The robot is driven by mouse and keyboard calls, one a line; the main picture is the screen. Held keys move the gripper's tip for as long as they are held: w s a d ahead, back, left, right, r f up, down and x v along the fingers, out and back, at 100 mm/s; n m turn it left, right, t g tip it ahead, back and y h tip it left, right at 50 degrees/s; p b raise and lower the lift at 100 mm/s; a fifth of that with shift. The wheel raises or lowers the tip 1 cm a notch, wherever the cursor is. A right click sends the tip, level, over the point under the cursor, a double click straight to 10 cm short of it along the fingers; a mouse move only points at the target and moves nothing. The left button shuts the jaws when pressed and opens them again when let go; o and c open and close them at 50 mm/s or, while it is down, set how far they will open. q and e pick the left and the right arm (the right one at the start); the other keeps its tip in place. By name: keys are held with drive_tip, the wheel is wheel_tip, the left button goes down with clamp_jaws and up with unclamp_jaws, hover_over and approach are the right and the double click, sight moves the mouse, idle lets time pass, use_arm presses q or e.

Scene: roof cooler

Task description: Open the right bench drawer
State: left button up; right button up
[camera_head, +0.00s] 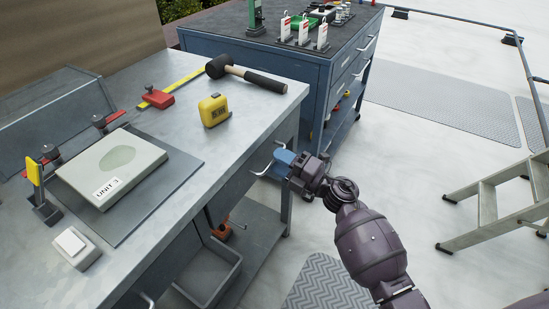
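The right bench drawer (233,187) is in the front of the grey metal bench, below the right part of its top. It looks closed, its front about flush with the bench. Its silver bar handle (261,171) shows just left of my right gripper. My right gripper (283,159), with blue fingertips, is at this handle, and its fingers overlap the handle's right part. I cannot tell whether the fingers are shut on the handle or only beside it. My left gripper is out of view.
The bench top (265,99) bears a mallet (262,79), a yellow tape measure (214,110) and a panel marked UNIT 3 (112,167). An open grey bin (207,277) is under the bench. A blue tool cabinet (311,82) stands behind; a stepladder (487,205) stands right.

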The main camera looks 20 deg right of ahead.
drive_tip(key=shift+x, duration=0.85)
clamp_jaws()
